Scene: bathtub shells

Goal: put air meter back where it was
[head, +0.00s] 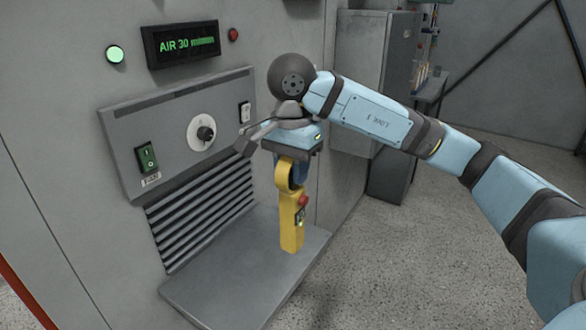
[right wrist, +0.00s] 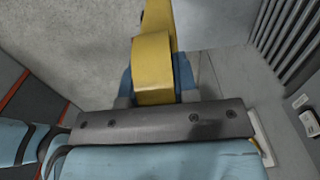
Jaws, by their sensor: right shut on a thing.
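The air meter (head: 291,225) is a yellow handheld device with a red button and a small green-lit part on its face. It hangs upright below my right gripper (head: 290,172), which is shut on its upper end. In the head view it appears in front of the grey shelf (head: 235,272); I cannot tell its height above it. In the right wrist view the yellow body (right wrist: 153,62) sits between the fingers, its lower end out of frame. My left gripper is not in view.
A display (head: 182,44) reads AIR 30. A grey cabinet (head: 375,70) stands behind my arm. Open floor lies at the right.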

